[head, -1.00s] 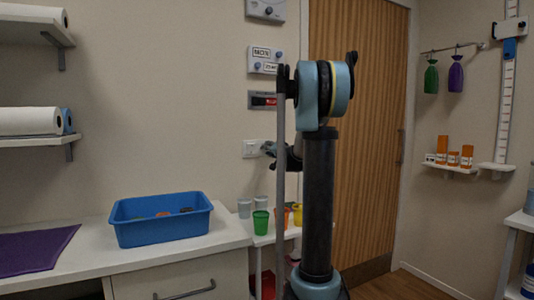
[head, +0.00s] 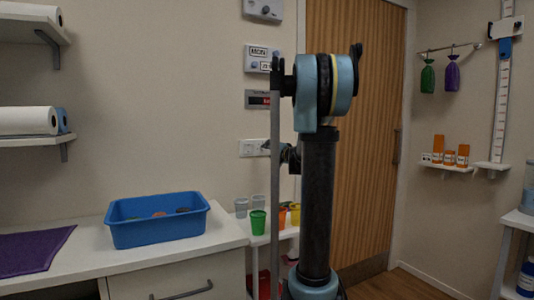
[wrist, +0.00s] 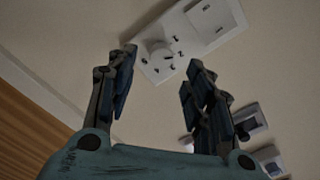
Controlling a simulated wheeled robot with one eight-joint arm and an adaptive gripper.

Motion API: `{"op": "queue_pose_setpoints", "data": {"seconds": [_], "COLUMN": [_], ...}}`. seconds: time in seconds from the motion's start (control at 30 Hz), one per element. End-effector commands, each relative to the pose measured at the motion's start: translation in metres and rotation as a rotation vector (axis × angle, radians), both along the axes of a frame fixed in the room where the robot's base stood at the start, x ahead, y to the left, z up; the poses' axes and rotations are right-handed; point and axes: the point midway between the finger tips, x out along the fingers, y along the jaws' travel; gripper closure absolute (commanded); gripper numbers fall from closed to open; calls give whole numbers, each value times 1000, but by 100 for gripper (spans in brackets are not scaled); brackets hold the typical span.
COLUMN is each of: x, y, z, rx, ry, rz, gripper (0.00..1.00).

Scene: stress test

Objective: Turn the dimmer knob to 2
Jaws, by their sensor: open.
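The dimmer knob (wrist: 160,51) is a round white knob on a white wall plate with small dark marks around it, in the upper middle of the wrist view. My gripper (wrist: 163,60) is open, with one dark finger left of the knob and one right of it in the picture. The fingers look apart from the knob; I cannot tell how far they are from the wall. In the head view my gripper (head: 267,146) shows only partly beside a white switch plate (head: 251,148), and my arm hides the rest. The knob's set value is too small to read.
A white rocker switch plate (wrist: 213,18) adjoins the dimmer plate. More wall fittings (wrist: 250,120) show at lower right. In the head view, cups (head: 258,222) stand on a small table below, with a blue bin (head: 160,232) on the counter to the left.

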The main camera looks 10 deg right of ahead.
Motion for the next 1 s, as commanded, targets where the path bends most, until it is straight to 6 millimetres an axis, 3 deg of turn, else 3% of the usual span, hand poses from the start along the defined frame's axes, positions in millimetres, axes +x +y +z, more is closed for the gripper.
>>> {"op": "queue_pose_setpoints", "data": {"seconds": [0.2, 0.4, 1.0], "x": [-35, -56, -73], "y": [-12, -19, -25], "z": [0, -1, 0], "rx": [0, 0, -31], "ry": [0, 1, -10], "rz": [-3, -2, -3], "gripper": [53, 53, 53]}}
